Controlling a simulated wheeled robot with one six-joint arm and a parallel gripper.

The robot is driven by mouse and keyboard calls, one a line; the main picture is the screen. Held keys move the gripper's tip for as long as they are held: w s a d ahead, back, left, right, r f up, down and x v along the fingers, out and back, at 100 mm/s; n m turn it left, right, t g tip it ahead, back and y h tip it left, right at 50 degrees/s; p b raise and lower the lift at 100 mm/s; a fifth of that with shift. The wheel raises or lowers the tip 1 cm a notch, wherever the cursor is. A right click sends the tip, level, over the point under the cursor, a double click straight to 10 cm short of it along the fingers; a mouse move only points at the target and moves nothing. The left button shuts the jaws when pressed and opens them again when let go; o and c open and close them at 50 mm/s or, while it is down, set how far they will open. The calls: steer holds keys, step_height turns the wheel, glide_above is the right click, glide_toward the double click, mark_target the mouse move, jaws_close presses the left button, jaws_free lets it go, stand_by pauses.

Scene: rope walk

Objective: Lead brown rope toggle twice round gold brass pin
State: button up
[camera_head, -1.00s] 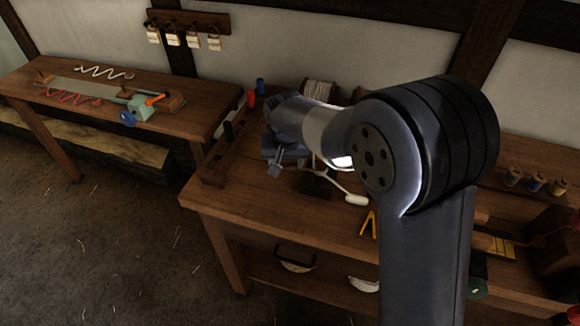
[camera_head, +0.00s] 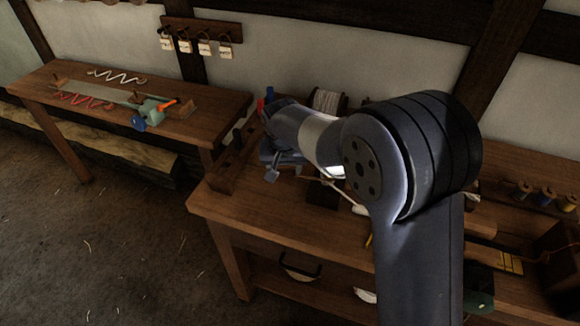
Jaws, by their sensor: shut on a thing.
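My gripper (camera_head: 284,168) is over the left part of the near bench, low above its top. Its jaws are closed, but what they hold is largely hidden by the gripper and too small to make out; the brown toggle does not show clearly. A pale rope (camera_head: 322,181) runs from beside the gripper to the right, over a dark block (camera_head: 322,194), to a white end piece (camera_head: 359,209) partly behind my arm. I cannot make out the gold brass pin; my gripper and arm cover that part of the bench.
A dark wooden rack (camera_head: 232,170) lines the bench's left edge, close to the gripper. Red and blue bobbins and a white spool (camera_head: 326,101) stand behind. Coloured thread spools (camera_head: 546,196) are at the right. The bench front (camera_head: 270,230) is clear.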

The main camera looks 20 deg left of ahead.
steer(key=shift+f, duration=0.1)
steer(key=shift+f+b, duration=2.4)
steer(key=shift+f, duration=0.85)
steer(key=o, duration=1)
steer(key=shift+o, duration=0.2)
steer(key=shift+r, duration=0.1)
steer(key=a+v, duration=0.1)
steer(key=v, duration=0.9)
steer(key=shift+s+d+r, duration=0.2)
steer(key=shift+d+r, duration=0.1)
steer(key=shift+d, duration=0.2)
steer(key=shift+f, duration=0.1)
